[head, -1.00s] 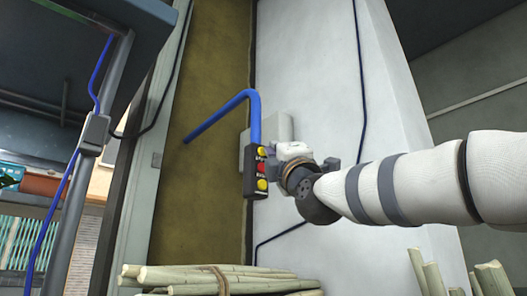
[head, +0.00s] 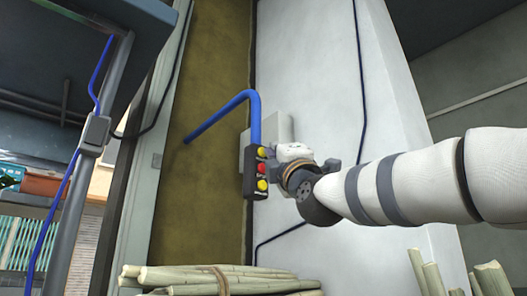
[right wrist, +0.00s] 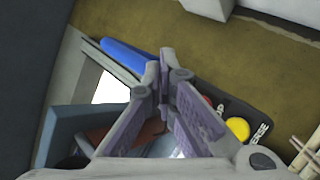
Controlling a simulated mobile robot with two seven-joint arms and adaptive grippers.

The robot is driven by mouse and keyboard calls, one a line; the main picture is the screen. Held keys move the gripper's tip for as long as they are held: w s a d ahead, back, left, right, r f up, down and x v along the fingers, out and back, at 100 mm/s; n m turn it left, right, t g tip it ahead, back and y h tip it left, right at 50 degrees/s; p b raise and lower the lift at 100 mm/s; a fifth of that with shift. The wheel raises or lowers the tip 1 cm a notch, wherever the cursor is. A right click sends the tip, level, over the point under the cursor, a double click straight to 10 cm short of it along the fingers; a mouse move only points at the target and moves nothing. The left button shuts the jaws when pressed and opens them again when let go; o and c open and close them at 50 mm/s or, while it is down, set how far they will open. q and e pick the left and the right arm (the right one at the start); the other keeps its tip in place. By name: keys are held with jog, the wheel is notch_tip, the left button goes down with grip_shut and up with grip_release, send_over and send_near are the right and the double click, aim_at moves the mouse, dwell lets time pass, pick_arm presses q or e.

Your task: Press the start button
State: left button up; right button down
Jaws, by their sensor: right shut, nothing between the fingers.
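A black control box (head: 249,183) hangs at the end of a bent blue pipe. In the right wrist view, my gripper's fingers (right wrist: 161,62) are shut and empty in front of the box. They hide its upper part; the red button and the bottom yellow button (right wrist: 238,128) show. I cannot tell whether the fingertips touch the box. My left gripper is out of view.
The blue pipe (head: 220,113) runs left from the box. A white wall (head: 320,90) stands behind my right arm. A tied bundle of cane (head: 190,278) lies below, and more cane stalks (head: 490,277) stand at lower right. A grey post (head: 98,130) is at left.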

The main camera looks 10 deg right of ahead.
jog(key=shift+s+d, duration=0.3)
jog(key=shift+s, duration=0.1)
jog(key=s+d, duration=0.1)
jog(key=s, duration=0.1)
jog(key=s+d, duration=0.1)
jog(key=s, duration=0.1)
jog(key=shift+s+d, duration=0.1)
jog(key=shift+d, duration=0.25)
dwell(0.7)
